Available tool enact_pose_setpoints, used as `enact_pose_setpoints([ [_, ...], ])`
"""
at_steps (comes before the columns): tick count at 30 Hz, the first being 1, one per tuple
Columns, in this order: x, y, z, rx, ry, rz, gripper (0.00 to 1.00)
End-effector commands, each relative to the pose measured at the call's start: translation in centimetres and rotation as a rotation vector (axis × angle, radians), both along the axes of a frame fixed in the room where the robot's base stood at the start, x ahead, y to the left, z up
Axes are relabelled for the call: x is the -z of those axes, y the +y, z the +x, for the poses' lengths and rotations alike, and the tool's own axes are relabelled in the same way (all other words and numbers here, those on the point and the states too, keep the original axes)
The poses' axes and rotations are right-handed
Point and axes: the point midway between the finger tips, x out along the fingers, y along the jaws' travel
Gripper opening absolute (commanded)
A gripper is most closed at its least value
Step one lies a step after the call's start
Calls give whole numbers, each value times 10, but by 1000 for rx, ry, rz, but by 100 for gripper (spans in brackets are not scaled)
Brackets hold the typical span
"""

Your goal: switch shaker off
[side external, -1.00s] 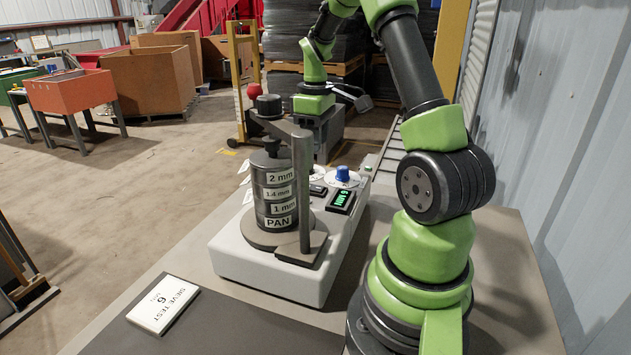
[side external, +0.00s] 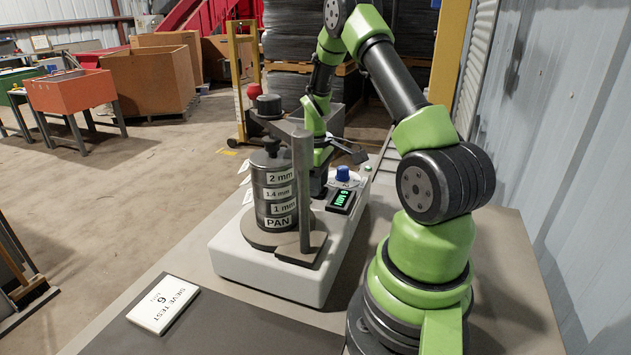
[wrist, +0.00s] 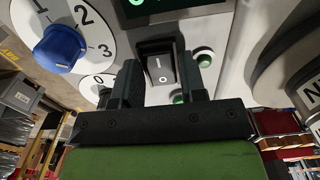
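The sieve shaker has a pale base (side external: 265,275) with a stack of labelled sieves (side external: 275,195) clamped on it. Its green display (side external: 341,200) is lit. A black rocker switch marked I and O (wrist: 160,70) sits on the panel in the wrist view; which side is pressed I cannot tell. My gripper (wrist: 160,92) is open, its two black fingers apart with the switch showing between and just beyond them. In the side view my gripper (side external: 318,192) is low at the panel behind the sieves and hides the switch. I cannot tell whether it touches.
A blue knob (wrist: 60,48) on a numbered dial is left of the switch in the wrist view. The clamp post (side external: 302,195) stands close to my gripper. A "SIEVE TEST 6" card (side external: 163,304) lies in front.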

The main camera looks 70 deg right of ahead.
Motion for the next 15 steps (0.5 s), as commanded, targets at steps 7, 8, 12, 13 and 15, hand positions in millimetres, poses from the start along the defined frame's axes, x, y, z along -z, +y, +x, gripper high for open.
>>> enact_pose_setpoints([
  [7, 0, 0, 0, 0, 0, 0, 4],
  [8, 0, 0, 0, 0, 0, 0, 4],
  [12, 0, 0, 2, -5, 40, 2, 4],
  [13, 0, 0, 3, -6, 57, 2, 4],
  [15, 0, 0, 4, -5, 99, 0, 4],
])
